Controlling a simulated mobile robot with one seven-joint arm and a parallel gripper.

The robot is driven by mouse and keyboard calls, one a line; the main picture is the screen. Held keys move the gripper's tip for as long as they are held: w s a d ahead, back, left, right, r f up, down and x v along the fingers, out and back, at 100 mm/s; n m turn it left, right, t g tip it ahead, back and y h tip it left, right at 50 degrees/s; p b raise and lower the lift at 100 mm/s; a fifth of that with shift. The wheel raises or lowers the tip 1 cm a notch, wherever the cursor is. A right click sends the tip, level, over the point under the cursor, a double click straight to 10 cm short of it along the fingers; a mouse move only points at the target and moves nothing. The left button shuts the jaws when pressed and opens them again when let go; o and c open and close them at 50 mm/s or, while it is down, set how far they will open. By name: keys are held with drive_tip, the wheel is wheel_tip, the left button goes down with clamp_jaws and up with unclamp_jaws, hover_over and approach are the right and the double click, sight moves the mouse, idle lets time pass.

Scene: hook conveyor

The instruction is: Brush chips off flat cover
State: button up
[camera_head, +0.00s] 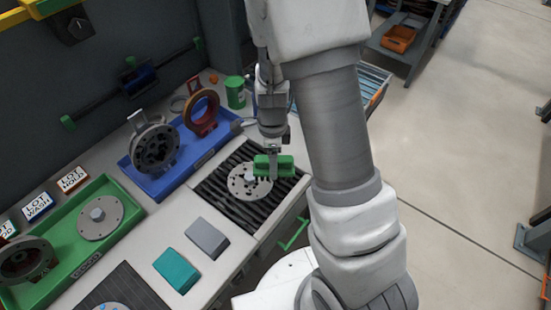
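The flat cover, a round grey disc with holes (243,184), lies on a black ribbed mat (217,183) set in the bench. Dark specks that may be chips show on its face. My gripper (273,160) points down just right of the disc. It is at a green brush (285,166), whose bristles face down by the disc's upper right edge. The brush seems to be held between the fingers, though the fingertips are small and partly hidden. I cannot tell whether the bristles touch the disc.
A blue tray (172,187) with ring-shaped parts stands behind left. A green tray (58,236) holds another disc (100,217) and a dark housing (26,259). Grey (207,237) and teal (176,270) blocks lie in front. A green cup (235,92) stands at the back.

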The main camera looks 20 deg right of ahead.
drive_tip(key=m, duration=0.4)
drive_tip(key=shift+s+r+p, duration=0.25)
drive_tip(key=shift+s+p, duration=0.05)
drive_tip(key=m, duration=0.3)
drive_tip(key=shift+s+d+m, duration=0.1)
drive_tip(key=shift+s+m, duration=0.2)
wheel_tip(320, 180, down, 6)
drive_tip(key=b, duration=0.6)
drive_tip(key=shift+f, duration=0.15)
drive_tip(key=shift+f, duration=0.4)
drive_tip(key=shift+r, duration=0.1)
